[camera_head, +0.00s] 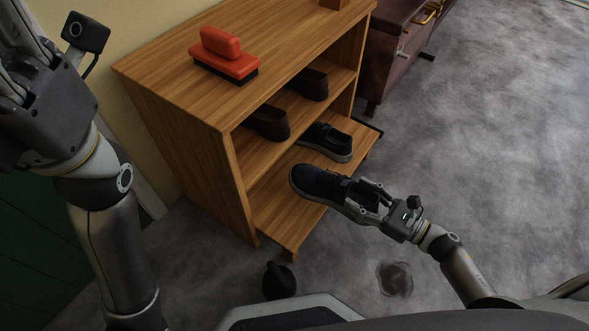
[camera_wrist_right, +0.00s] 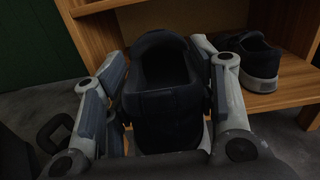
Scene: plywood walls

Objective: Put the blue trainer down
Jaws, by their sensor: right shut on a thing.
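A dark blue trainer (camera_head: 322,184) with a pale sole is in my right gripper (camera_head: 372,200), at the front of the shoe rack's lower shelf (camera_head: 275,205). My right gripper is shut on the heel end, and the toe points left over the shelf. I cannot tell whether the sole touches the board. In the right wrist view the trainer (camera_wrist_right: 165,85) sits between the two fingers. Another dark trainer (camera_head: 327,141) stands on the same shelf; it also shows in the right wrist view (camera_wrist_right: 252,58). My left arm is at the left edge; its fingertips are not clearly visible.
Brown shoes (camera_head: 268,122) stand on the upper shelf. A red brush (camera_head: 225,55) lies on the wooden rack top (camera_head: 165,65). A dark red cabinet (camera_head: 393,45) stands behind. A black doorstop-like object (camera_head: 279,280) and a stain (camera_head: 395,278) are on the grey floor.

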